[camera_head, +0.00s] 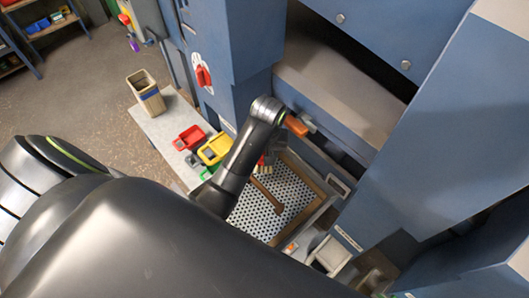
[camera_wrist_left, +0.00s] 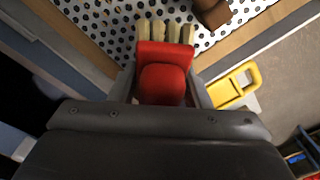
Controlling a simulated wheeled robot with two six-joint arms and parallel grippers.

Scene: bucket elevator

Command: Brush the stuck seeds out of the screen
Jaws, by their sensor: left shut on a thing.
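The screen (camera_head: 290,190) is a white perforated plate with dark holes in a wooden frame, and it also fills the top of the left wrist view (camera_wrist_left: 110,32). My left gripper (camera_wrist_left: 165,90) is shut on a brush (camera_wrist_left: 163,80) with a red handle and pale bristle tufts. The bristles point over the screen; I cannot tell whether they touch it. In the head view my arm hides most of the gripper, and only part of the brush shows beside it. Stuck seeds are too small to make out. My right gripper is not in view.
A brown bar (camera_head: 268,194) lies over the screen. An orange handle (camera_head: 296,126) juts out above it. Blue machine walls (camera_head: 400,185) close in the right.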

